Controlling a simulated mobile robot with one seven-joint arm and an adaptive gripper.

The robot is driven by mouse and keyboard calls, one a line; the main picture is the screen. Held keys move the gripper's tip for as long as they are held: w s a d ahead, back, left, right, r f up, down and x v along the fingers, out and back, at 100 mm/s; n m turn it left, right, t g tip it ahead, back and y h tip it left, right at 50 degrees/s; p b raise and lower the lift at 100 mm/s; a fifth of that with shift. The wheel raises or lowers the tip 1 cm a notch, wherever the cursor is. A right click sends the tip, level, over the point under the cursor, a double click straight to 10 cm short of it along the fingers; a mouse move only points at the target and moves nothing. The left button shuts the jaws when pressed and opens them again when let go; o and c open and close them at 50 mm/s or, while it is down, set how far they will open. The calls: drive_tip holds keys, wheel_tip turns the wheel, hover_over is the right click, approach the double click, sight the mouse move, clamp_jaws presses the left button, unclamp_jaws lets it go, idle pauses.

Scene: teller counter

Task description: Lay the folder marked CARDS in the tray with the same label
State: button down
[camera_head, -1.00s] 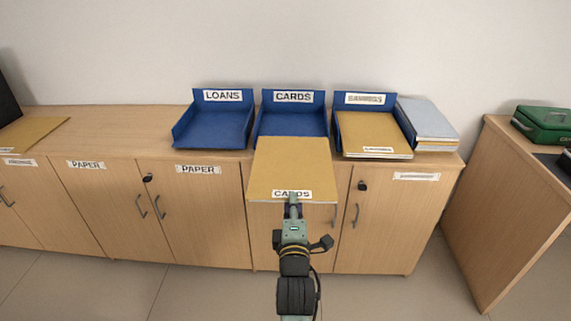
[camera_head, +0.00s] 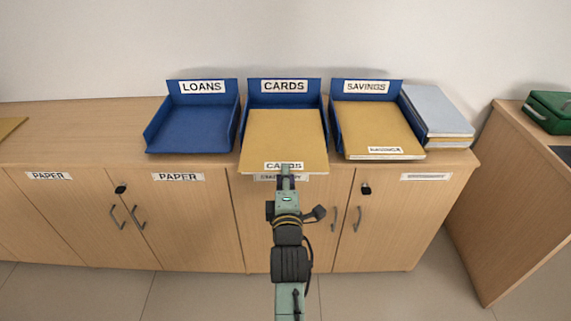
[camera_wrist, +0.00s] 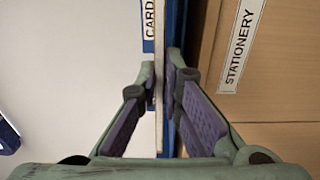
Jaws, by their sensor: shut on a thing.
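The tan folder marked CARDS (camera_head: 284,138) is held level by its front edge in my gripper (camera_head: 286,170). In the head view it covers most of the floor of the blue CARDS tray (camera_head: 285,87), and its front edge reaches out past the counter edge. Whether it touches the tray floor I cannot tell. In the wrist view my gripper (camera_wrist: 164,80) is shut on the folder's edge (camera_wrist: 159,120), with the CARDS label (camera_wrist: 149,22) and a blue tray edge (camera_wrist: 174,20) beside the fingers.
The blue LOANS tray (camera_head: 192,130) at left is empty. The SAVINGS tray (camera_head: 366,87) at right holds a tan SAVINGS folder (camera_head: 378,128). Cupboard doors (camera_head: 205,225) are below.

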sight(285, 158)
drive_tip(key=shift+w+f+b, duration=0.25)
drive_tip(key=shift+w+b, duration=0.1)
drive_tip(key=shift+w, duration=1.1)
drive_tip(key=shift+w+f+b, duration=0.3)
drive_tip(key=shift+w+b, duration=0.05)
drive_tip(key=shift+w, duration=1.1)
drive_tip(key=shift+w+f+b, duration=0.25)
drive_tip(key=shift+w+b, duration=0.1)
drive_tip(key=shift+w, duration=1.1)
drive_tip(key=shift+f, duration=0.35)
drive_tip(key=c, duration=1.7)
unclamp_jaws()
drive_tip(key=shift+o, duration=0.2)
